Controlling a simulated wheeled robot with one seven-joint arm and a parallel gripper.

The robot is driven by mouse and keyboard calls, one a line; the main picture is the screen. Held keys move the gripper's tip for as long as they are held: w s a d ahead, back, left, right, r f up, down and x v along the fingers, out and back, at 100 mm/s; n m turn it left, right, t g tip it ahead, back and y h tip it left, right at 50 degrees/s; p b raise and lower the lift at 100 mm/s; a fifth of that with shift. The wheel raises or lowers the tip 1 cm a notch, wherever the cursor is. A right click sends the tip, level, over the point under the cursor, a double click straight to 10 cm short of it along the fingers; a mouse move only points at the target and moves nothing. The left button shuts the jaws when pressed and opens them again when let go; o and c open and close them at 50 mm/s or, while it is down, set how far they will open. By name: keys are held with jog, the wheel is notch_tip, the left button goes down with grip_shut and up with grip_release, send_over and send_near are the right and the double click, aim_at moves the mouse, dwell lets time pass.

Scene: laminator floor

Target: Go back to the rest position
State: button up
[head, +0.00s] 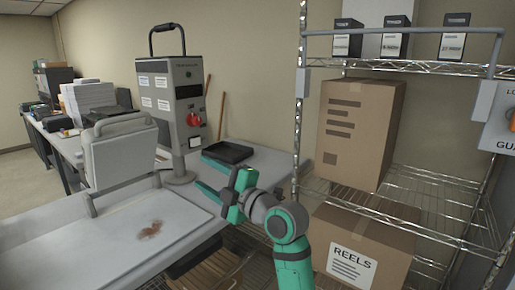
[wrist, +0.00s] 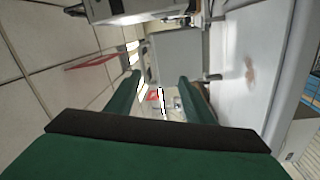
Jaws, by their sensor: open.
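My green and grey arm reaches up from the lower middle of the head view. The gripper appears apart from every object around it.
A grey control box (head: 178,85) with a red knob (head: 193,119) stands left of the gripper. A black tray (head: 228,151) is behind it. The white platen (head: 120,225) bears a brown stain (head: 150,229).

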jog(key=s+d+f+m+t+h, duration=0.2)
jog(key=f+m, duration=0.3)
jog(key=f, duration=0.5)
jog(key=s+d+f+m+t+h, duration=0.1)
jog(key=s+f+m+t+h, duration=0.15)
jog(key=f+m, duration=0.45)
jog(key=s+d+f+m+t+h, duration=0.1)
jog(key=s+d+f+m+h, duration=0.15)
jog(key=f, duration=0.95)
jog(key=s+d+f+m+h, duration=0.2)
jog(key=s+f+m+h, duration=0.25)
jog(key=s+f, duration=0.45)
jog(key=s+d+f+m+g+h, duration=0.1)
jog(key=s+d+f+m, duration=0.1)
jog(key=s+f, duration=0.5)
jog(key=s+d+f+m+h, duration=0.1)
jog(key=s+f+m+h, duration=0.15)
jog(key=s, duration=0.85)
jog(key=s+d+r, duration=0.1)
jog(key=s, duration=0.8)
jog(key=s+d+r+m+g, duration=0.1)
jog(key=s+r, duration=0.1)
jog(key=s, duration=0.6)
jog(key=shift+s+d, duration=0.35)
jog(key=shift+s, duration=0.05)
jog(key=c, duration=0.4)
jog(key=shift+w, duration=0.1)
